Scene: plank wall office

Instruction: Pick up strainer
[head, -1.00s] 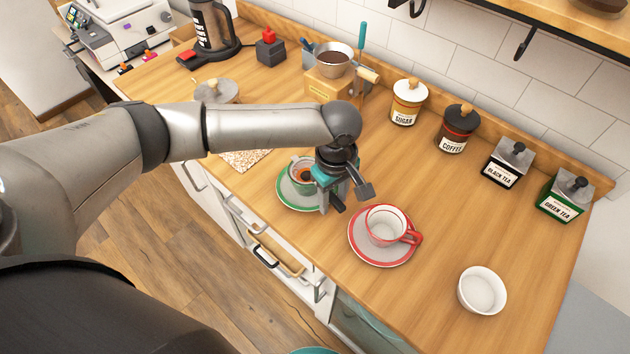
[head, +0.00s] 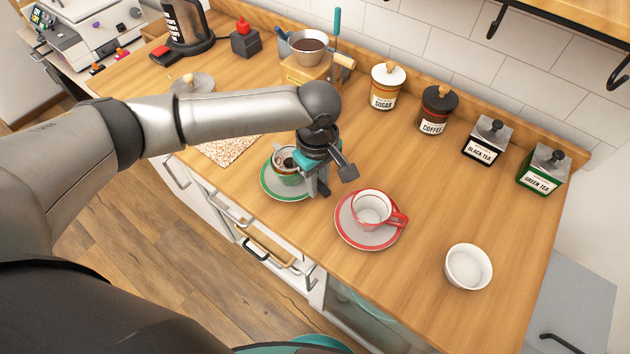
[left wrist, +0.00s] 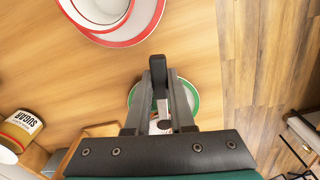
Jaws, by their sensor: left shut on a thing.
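My left gripper (head: 322,184) is low over the counter, beside the green cup (head: 288,178) on its green-rimmed saucer (head: 276,193). A small dark and metallic piece, apparently the strainer (head: 284,160), shows at the cup's mouth; the gripper partly hides it. I cannot tell whether the strainer touches the cup. My right gripper is not in view.
A red cup (head: 372,208) on a red-rimmed saucer (head: 362,240) stands just right of the gripper. A white bowl (head: 468,266) is further right. Jars of sugar (head: 385,88) and coffee (head: 437,112) and tea tins line the back. Counter between is clear.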

